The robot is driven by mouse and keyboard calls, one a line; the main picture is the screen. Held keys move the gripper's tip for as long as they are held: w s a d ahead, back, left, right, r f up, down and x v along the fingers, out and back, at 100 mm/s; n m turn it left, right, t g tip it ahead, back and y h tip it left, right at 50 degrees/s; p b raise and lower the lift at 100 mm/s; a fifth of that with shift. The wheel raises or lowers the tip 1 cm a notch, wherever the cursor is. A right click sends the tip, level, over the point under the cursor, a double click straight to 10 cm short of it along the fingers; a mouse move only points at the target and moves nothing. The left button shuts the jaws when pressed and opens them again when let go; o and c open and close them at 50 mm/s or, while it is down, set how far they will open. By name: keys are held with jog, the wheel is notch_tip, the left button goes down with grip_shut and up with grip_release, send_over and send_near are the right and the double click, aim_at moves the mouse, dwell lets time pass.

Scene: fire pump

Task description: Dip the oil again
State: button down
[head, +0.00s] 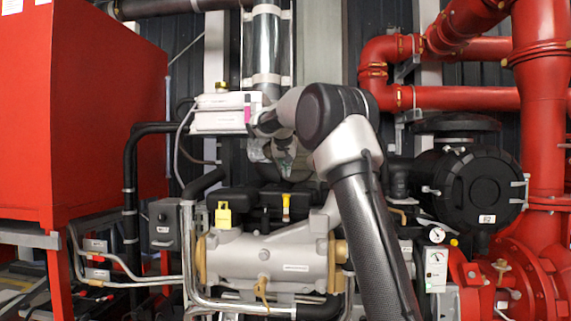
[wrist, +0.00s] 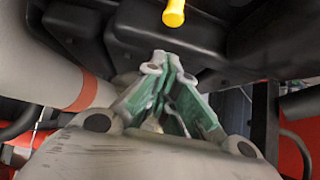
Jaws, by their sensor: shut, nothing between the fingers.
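A yellow handle (head: 285,205) stands upright among black engine covers in the middle of the head view, and looks like the oil dipstick's top. A yellow handle end (wrist: 174,12) also shows at the top of the wrist view, beyond my fingertips and apart from them. My gripper (head: 272,155) hangs above and behind the engine in the head view, partly hidden by my own arm. In the wrist view my gripper (wrist: 165,65) has its green-padded fingers meeting at the tips, with nothing held. The dipstick's lower part is hidden.
A grey engine block (head: 265,262) with a yellow cap (head: 224,215) lies below. A large red cabinet (head: 80,110) stands at left. Red pipes (head: 540,110) and a black round housing (head: 480,190) fill the right. A white box (head: 222,113) sits beside my gripper.

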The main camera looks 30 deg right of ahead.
aim_at(287, 197)
jog(key=x, duration=0.4)
notch_tip(287, 197, down, 3)
jog(key=shift+f, duration=0.5)
jog(key=shift+s+f, duration=0.1)
jog(key=shift+f, duration=2.45)
